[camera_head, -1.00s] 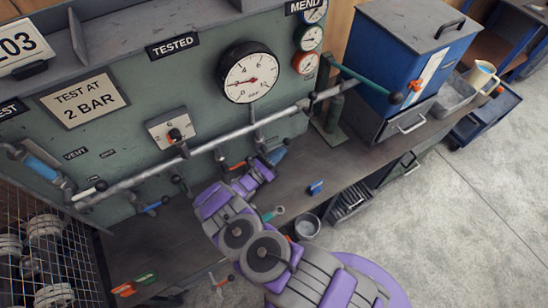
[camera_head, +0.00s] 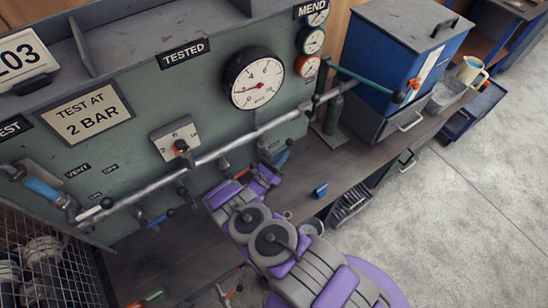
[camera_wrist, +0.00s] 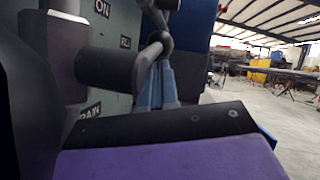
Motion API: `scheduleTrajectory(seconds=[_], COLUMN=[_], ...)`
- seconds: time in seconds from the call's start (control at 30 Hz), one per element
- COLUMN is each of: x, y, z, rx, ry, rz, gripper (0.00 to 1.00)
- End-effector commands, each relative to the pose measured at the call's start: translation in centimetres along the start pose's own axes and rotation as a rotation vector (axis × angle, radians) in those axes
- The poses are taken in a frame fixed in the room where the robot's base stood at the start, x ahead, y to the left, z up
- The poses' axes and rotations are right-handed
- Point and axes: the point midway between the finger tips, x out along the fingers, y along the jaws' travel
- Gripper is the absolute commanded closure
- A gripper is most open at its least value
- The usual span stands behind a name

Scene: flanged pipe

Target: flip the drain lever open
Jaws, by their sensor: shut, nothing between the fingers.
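My gripper (camera_head: 268,176) is low in front of the green panel, just below the silver pipe (camera_head: 225,150), near its right part. Its fingers are shut and I see nothing held. A blue part (camera_wrist: 158,88) stands just beyond my black and purple gripper (camera_wrist: 165,135). I cannot tell whether it is the drain lever. An orange handle (camera_head: 243,172) shows just left of my gripper in the head view. Contact is unclear.
A round gauge (camera_head: 254,78) is above the pipe. A blue box (camera_head: 392,50) stands on the bench to the right. A small blue object (camera_head: 321,190) lies on the bench right of my arm. Other levers hang along the pipe to the left. Open floor (camera_head: 470,190) lies right.

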Motion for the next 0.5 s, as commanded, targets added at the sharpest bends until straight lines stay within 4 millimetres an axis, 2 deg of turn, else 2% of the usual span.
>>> scheduleTrajectory(seconds=[0.03, 0.27, 0.5], x=[-0.13, 0.83, 0.26], y=[0.45, -0.1, 0.23], z=[-0.16, 0.37, 0.62], rx=[0.004, 0.012, -0.002], ry=[-0.02, -0.061, -0.069], rz=[0.01, 0.0, -0.003], gripper=[1.0, 1.0, 1.0])
